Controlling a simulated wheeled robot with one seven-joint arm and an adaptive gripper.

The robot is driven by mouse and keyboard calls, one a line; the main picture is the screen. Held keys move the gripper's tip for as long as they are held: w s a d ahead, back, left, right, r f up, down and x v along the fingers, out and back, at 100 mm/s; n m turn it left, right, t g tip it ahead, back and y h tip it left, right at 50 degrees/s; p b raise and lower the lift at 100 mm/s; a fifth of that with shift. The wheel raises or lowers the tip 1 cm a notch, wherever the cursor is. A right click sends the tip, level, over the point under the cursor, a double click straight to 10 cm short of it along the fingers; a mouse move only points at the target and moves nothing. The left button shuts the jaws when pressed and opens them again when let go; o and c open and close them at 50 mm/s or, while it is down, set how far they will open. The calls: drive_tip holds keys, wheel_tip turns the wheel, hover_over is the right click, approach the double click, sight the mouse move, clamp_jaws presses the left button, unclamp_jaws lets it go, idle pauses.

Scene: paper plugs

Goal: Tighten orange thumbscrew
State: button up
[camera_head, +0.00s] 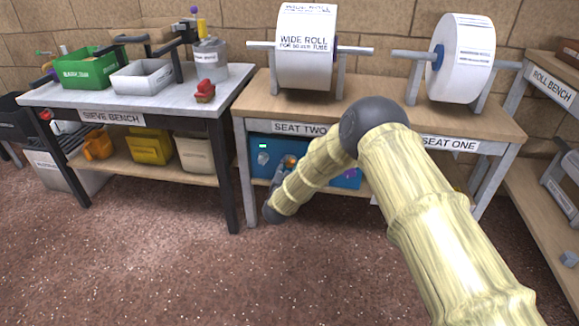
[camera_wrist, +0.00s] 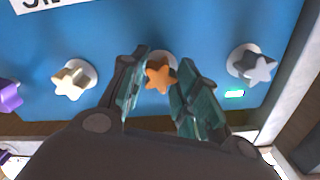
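The orange thumbscrew (camera_wrist: 159,76) is a star-shaped knob on a blue panel (camera_wrist: 105,40), centred in the wrist view. My gripper (camera_wrist: 160,78) is open, with one teal-padded finger on each side of the knob. In the head view the orange thumbscrew (camera_head: 290,161) is a small spot on the blue panel under the bench marked SEAT TWO, beside my arm, which hides much of the panel.
In the wrist view a cream star knob (camera_wrist: 70,83) and a purple knob (camera_wrist: 9,96) sit left of the orange one. A grey star knob (camera_wrist: 257,67) and a lit green light (camera_wrist: 234,93) are at right. A bench leg (camera_head: 244,178) stands left of the panel.

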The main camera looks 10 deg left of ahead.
idle(0.3)
drive_tip(key=m, duration=0.4)
drive_tip(key=shift+d+f+m, duration=0.1)
drive_tip(key=shift+m, duration=0.2)
drive_tip(key=m+b, duration=0.1)
drive_tip(key=m, duration=0.4)
drive_tip(key=shift+m+b, duration=0.3)
drive_tip(key=shift+m, duration=0.1)
drive_tip(key=m+b, duration=0.1)
drive_tip(key=m, duration=0.3)
drive_tip(key=m+b, duration=0.2)
drive_tip(key=m, duration=0.2)
drive_tip(key=shift+m+b, duration=0.35)
drive_tip(key=shift+m, duration=0.05)
drive_tip(key=o, duration=1)
drive_tip(key=shift+s, duration=0.1)
